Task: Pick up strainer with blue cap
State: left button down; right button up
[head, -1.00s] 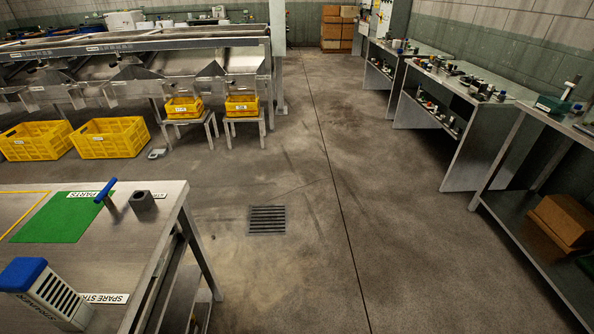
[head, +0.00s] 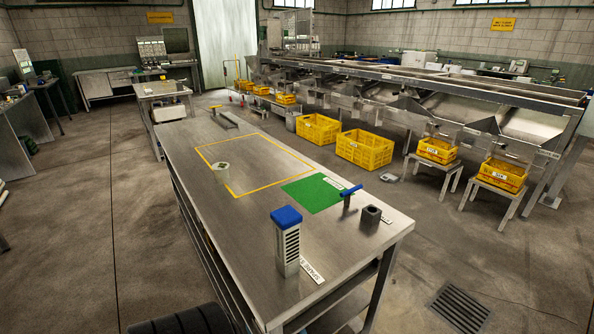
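The strainer with the blue cap (head: 290,246) stands upright on the near part of a long steel table (head: 237,245). Its body is a pale grey box with dark slots down one side, and the blue cap (head: 286,215) sits on top. A white label (head: 312,270), partly legible as "SPARE", lies on the table beside its base. Nothing touches the strainer from above. Neither of my grippers shows in the head view.
A green mat (head: 312,194), a blue-handled tool (head: 347,194) and a grey hollow block (head: 371,215) are behind the strainer. Open floor (head: 85,240) is left of the table; a drain grate (head: 460,308) is at right.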

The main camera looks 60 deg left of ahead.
aim_at(287, 221)
jog(key=u, duration=1.8)
jog(key=j, duration=0.25)
jog(key=i+z, duration=0.05)
jog(key=i, duration=0.05)
